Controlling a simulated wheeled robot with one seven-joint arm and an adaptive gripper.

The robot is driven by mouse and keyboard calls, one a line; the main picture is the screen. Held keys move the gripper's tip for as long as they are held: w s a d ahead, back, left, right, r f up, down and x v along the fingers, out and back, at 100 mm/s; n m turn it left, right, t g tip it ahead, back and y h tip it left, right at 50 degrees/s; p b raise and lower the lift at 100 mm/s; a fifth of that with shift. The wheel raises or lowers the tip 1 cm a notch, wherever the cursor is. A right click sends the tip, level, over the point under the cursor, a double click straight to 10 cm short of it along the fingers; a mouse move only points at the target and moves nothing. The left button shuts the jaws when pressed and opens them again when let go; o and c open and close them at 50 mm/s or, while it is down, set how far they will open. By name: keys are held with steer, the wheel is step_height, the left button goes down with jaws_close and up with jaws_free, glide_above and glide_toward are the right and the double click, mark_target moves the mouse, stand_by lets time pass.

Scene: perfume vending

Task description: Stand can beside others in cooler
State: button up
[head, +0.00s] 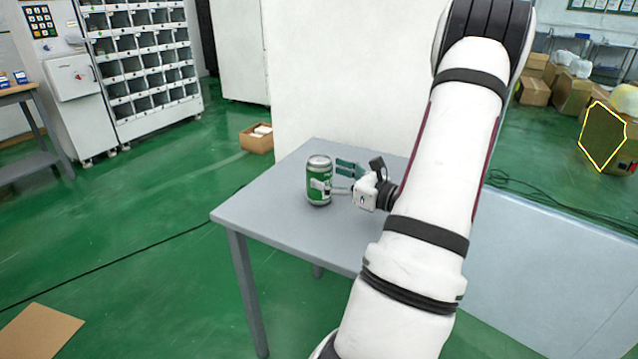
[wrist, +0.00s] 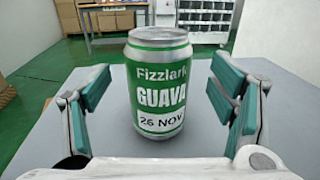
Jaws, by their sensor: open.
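A green and silver can (head: 319,182) stands upright on a small grey table (head: 262,207) in the head view. In the wrist view the can (wrist: 158,85) reads "Fizzlark GUAVA 26 NOV" and stands between the two fingers. My gripper (head: 342,180) is open around the can, with one teal-padded finger on each side. In the wrist view my gripper (wrist: 160,105) shows a gap between each finger and the can. No cooler or other cans can be made out in either view.
A vending rack (head: 150,75) with many compartments stands at the back left. A cardboard box (head: 257,138) sits on the green floor behind the table. A flat cardboard sheet (head: 40,332) lies at the front left. Cardboard boxes (head: 573,95) stand at the right. The tabletop around the can is clear.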

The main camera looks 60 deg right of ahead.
mark_target(319, 170)
steer(key=shift+w+r+b, duration=0.1)
steer(key=shift+w+b, duration=0.25)
steer(key=shift+w, duration=1.4)
steer(key=shift+r, duration=0.1)
steer(key=c, duration=1.8)
